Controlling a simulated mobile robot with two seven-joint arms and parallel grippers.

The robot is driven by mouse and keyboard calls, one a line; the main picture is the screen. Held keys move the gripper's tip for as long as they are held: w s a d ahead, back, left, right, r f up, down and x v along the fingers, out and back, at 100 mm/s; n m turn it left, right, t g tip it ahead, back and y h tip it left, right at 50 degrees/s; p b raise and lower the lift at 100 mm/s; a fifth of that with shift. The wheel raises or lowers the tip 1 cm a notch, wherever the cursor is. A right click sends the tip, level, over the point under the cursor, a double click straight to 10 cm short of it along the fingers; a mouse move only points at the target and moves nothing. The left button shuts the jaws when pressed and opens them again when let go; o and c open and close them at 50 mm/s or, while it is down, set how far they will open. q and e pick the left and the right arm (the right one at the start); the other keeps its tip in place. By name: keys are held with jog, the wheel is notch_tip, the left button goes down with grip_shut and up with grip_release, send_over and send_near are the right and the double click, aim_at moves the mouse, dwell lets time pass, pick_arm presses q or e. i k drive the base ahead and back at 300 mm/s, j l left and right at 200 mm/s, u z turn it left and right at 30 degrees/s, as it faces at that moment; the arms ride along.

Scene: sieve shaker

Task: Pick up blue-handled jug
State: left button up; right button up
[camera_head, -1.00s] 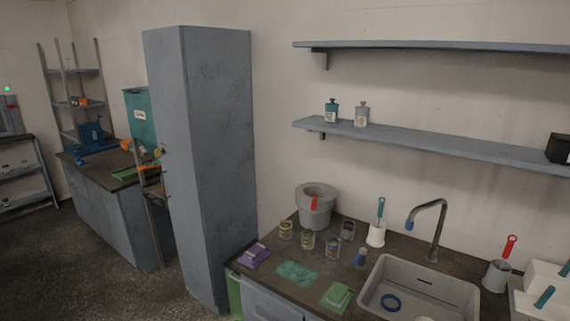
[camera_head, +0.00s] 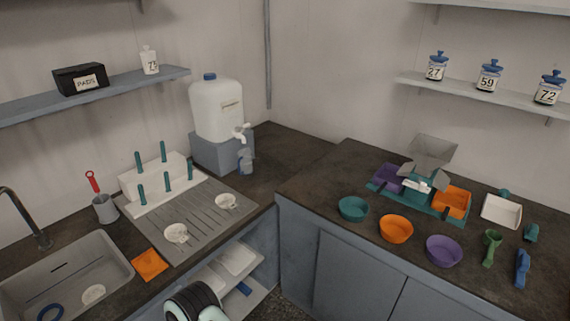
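A small bluish jug-like vessel (camera_head: 245,161) stands below the tap of a white water container (camera_head: 217,112) in the back corner of the counter. It is too small to tell its handle clearly. No other jug with a plainly blue handle shows. Neither of my grippers is in view. A rounded black and white part at the bottom edge looks like part of my own arm.
A sink (camera_head: 110,262) and a grooved drainboard (camera_head: 196,240) with two white cups fill the left counter. An orange cloth (camera_head: 150,264) lies between them. The right counter holds bowls, including an orange bowl (camera_head: 396,229), and a blue scoop-like tool (camera_head: 522,268). The corner counter is mostly clear.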

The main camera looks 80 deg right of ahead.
aim_at(245, 162)
jog(key=z, duration=2.25)
jog(key=i+z, duration=0.4)
jog(key=i, duration=0.15)
